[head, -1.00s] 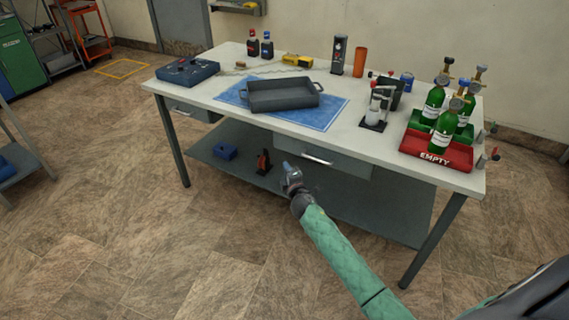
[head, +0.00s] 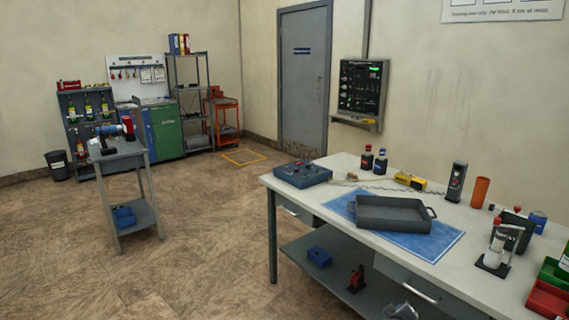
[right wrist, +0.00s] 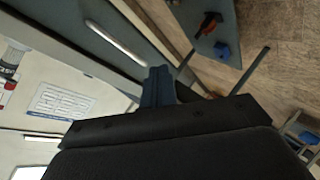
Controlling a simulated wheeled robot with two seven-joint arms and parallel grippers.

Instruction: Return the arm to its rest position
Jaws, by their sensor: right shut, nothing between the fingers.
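My right gripper (right wrist: 158,88) shows in the right wrist view as dark blue fingers, shut with nothing between them. It is in front of the workbench (right wrist: 75,30), near a drawer handle (right wrist: 115,42). In the head view only a grey piece of my right arm shows at the bottom edge, below the bench drawer (head: 420,290). My left gripper is not in view.
The workbench (head: 470,262) carries a grey tray (head: 393,215) on a blue mat (head: 442,243), a blue box (head: 302,174) and a red bin (head: 548,300). A small stand (head: 118,165) is at left. The floor (head: 200,270) between them is clear.

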